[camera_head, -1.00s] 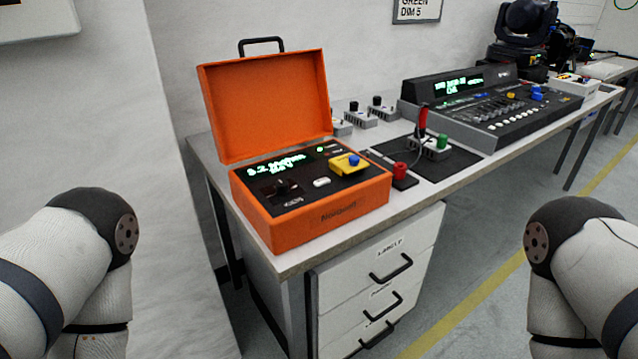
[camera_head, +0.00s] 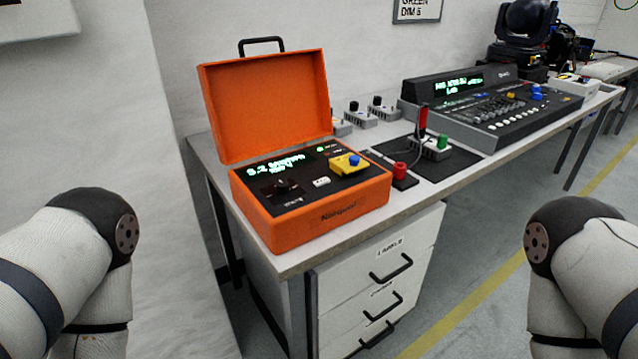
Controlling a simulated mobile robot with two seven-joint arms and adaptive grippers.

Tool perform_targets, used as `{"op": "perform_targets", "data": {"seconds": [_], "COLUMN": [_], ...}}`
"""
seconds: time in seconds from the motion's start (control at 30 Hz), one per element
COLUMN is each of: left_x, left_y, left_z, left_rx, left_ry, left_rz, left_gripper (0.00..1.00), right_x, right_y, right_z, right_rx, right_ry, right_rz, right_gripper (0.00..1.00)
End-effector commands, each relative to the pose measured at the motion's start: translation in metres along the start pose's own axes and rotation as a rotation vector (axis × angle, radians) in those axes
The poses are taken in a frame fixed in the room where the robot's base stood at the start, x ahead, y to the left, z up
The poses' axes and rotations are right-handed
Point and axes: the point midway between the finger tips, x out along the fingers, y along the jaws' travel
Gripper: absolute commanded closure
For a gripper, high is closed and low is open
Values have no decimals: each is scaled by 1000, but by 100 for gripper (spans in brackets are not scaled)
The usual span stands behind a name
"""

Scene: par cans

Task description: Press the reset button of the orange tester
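The orange tester (camera_head: 309,214) is an open case standing on the near left end of the table, its lid tilted back. Its black panel carries a green lit display (camera_head: 275,167), a black knob (camera_head: 284,186), a small white button or switch (camera_head: 321,182) and a yellow block with a blue button (camera_head: 354,160) at the right. The panel lettering is too small to read, so I cannot tell which control is marked reset. Only upper parts of my two arms show, at the left and right edges. Neither gripper is in view.
The table (camera_head: 297,263) has a drawer unit (camera_head: 374,290) beneath it. Right of the tester are a red button (camera_head: 400,170), a dark mat (camera_head: 456,161) with a green-topped box (camera_head: 437,148), small knobbed boxes (camera_head: 360,118) and a lighting console (camera_head: 492,108). Floor at right is clear.

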Motion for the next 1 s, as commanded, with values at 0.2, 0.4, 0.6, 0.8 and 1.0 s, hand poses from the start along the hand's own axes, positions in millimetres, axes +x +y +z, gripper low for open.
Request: {"op": "perform_targets", "data": {"seconds": [0.2, 0.4, 0.6, 0.8, 1.0], "left_x": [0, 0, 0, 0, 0], "left_y": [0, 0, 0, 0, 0], "left_z": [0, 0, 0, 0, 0], "left_rx": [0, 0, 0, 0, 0], "left_ry": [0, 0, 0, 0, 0], "left_rz": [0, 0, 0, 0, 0], "left_gripper": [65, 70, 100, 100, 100], "right_x": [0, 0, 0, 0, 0], "right_y": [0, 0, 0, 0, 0], "right_z": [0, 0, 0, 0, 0], "right_rx": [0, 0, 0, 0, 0], "right_ry": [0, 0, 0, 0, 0], "right_rz": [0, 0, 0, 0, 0], "right_gripper": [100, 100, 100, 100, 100]}}
